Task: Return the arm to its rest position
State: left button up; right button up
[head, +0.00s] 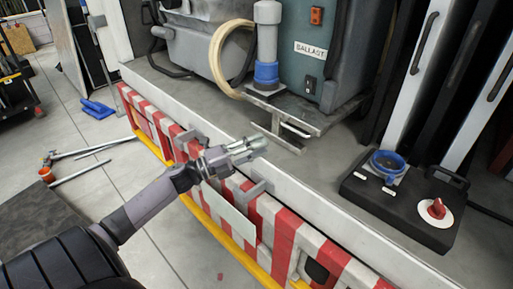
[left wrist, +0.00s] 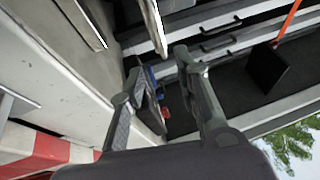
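My left arm comes in from the lower left in the head view. Its gripper (head: 256,147) is above the truck's red and white striped edge (head: 284,224), in front of the grey bed. In the left wrist view the two fingers of the gripper (left wrist: 158,62) stand apart with nothing held between them. Beyond them the black box with blue and red parts shows, partly hidden by the left finger. My right gripper is in neither view.
A metal bracket (head: 285,122) under the ballast unit (head: 297,70) juts out close to the gripper. The black box (head: 400,205) with a blue ring and red knob sits on the bed at right. Floor at left is partly clear.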

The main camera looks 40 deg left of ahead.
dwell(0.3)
pick_arm(q)
jog(key=s+d+f+n+g+y, duration=0.2)
jog(key=s+d+f+n+y, duration=0.15)
jog(key=f+n+y, duration=0.45)
jog(key=s+d+f+n+g+y, duration=0.25)
jog(key=s+f+n+y, duration=0.2)
jog(key=f+n, duration=0.4)
jog(key=s+d+f+n+g+h, duration=0.1)
jog(key=s+d+f+n+g, duration=0.2)
jog(key=s+d, duration=0.5)
jog(key=s+d+n+g+h, duration=0.2)
jog(key=s+d+n+g, duration=0.3)
jog(key=s, duration=0.6)
notch_tip(320, 180, down, 26)
jog(key=s+a+m+g, duration=0.2)
jog(key=s+a+f+g, duration=0.1)
jog(key=s+a+f, duration=0.2)
jog(key=s+f, duration=1.3)
jog(key=shift+s+f+y, duration=0.25)
jog(key=shift+s+y, duration=0.05)
jog(key=shift+y, duration=0.05)
